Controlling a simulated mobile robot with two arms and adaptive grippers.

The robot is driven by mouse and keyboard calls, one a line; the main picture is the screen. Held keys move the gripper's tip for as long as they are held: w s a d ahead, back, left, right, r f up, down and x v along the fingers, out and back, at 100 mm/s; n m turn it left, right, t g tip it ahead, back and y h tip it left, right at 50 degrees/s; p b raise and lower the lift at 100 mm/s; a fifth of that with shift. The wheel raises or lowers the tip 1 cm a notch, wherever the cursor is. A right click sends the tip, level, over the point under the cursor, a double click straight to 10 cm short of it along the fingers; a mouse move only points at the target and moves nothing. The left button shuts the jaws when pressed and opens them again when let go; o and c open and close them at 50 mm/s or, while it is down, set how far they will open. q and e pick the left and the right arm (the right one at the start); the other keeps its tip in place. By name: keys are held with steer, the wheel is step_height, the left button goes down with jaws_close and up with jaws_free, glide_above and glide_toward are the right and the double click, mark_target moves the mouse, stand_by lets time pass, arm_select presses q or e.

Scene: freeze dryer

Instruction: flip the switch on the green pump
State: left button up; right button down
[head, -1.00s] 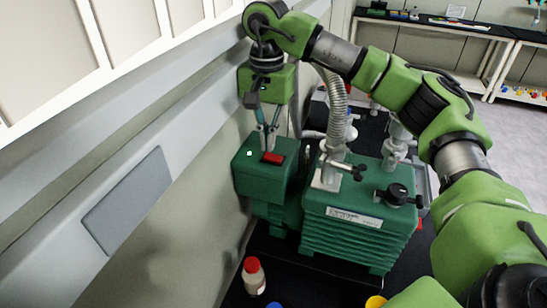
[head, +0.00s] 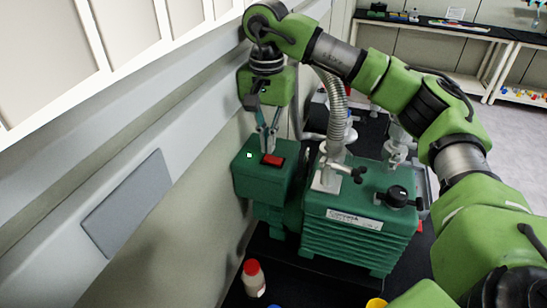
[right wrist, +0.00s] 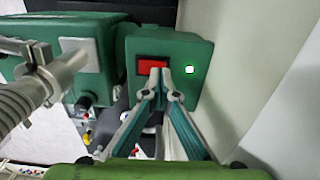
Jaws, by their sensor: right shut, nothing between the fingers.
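The green pump (head: 358,232) stands on a dark surface, with a smaller green box (head: 262,188) joined at its left. On that box's top is a red switch (head: 273,160), with a small lit indicator light (head: 249,155) to its left. The right wrist view shows the red switch (right wrist: 151,66) and the green glowing light (right wrist: 189,70). My right gripper (head: 267,150) points down with its fingertips together and empty, right at the switch's edge. In the right wrist view the fingertips (right wrist: 163,72) overlap the switch's right end; contact cannot be told. My left gripper is not in view.
A ribbed hose (head: 337,115) and metal fittings rise from the pump just right of the gripper. A black knob (head: 397,196) sits on the pump's top. A red-capped bottle (head: 253,280) stands in front. A pale wall and ledge are close on the left.

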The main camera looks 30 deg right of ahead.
mark_target(268, 157)
steer(key=shift+f+b, duration=0.7)
steer(key=shift+f, duration=0.4)
stand_by(0.6)
steer(key=shift+r, duration=0.1)
steer(key=shift+r+p, duration=2.65)
steer(key=shift+r, duration=0.85)
steer(key=shift+s+f, duration=0.1)
steer(key=shift+f, duration=0.05)
